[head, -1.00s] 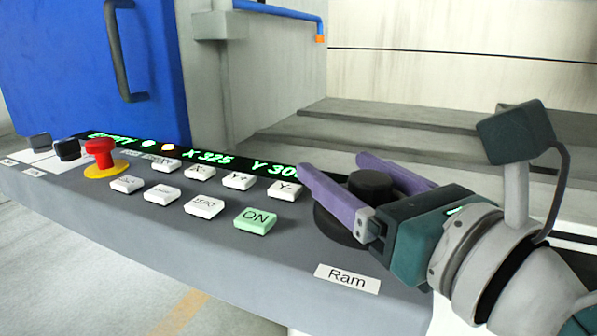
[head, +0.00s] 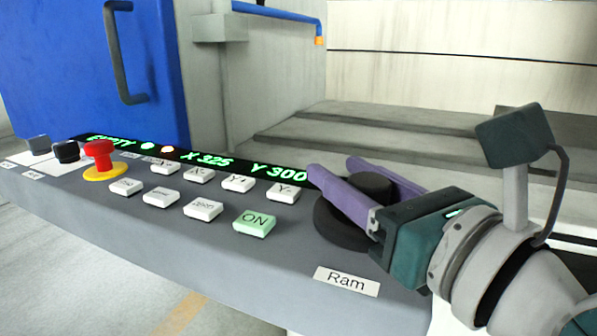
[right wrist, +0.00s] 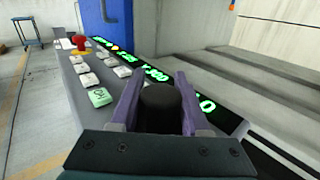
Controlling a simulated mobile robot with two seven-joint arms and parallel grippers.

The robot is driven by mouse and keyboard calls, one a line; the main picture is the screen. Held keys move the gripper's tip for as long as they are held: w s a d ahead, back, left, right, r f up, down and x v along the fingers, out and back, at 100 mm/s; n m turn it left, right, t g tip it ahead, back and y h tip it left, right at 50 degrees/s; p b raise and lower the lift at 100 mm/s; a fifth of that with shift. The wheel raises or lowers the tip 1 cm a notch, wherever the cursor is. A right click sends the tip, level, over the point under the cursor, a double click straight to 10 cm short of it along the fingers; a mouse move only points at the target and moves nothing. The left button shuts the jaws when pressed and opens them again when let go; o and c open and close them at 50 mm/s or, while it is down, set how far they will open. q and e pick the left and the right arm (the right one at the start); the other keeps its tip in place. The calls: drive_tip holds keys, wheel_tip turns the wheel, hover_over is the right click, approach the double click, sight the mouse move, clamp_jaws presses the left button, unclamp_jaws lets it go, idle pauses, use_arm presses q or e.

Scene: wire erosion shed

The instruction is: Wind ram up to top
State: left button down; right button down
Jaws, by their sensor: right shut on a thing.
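The ram knob is a black round knob (head: 370,186) on a wider dark base, at the right end of the grey control panel (head: 270,268). A white label reading "Ram" (head: 346,281) sits in front of it. My right gripper (head: 348,178) has its purple fingers on either side of the knob and is shut on it. In the right wrist view the knob (right wrist: 160,104) stands between the two fingers. The fingers hide part of the knob and base. My left gripper is not in view.
Left of the knob are white axis buttons (head: 238,183), a green ON button (head: 254,222) and a red emergency stop (head: 99,154). The green display (head: 220,162) reads X 325, Y 300. A blue door (head: 155,80) stands behind; grey steps (head: 400,120) lie at the back right.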

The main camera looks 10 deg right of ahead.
sight(341, 217)
drive_tip(key=shift+f, duration=0.1)
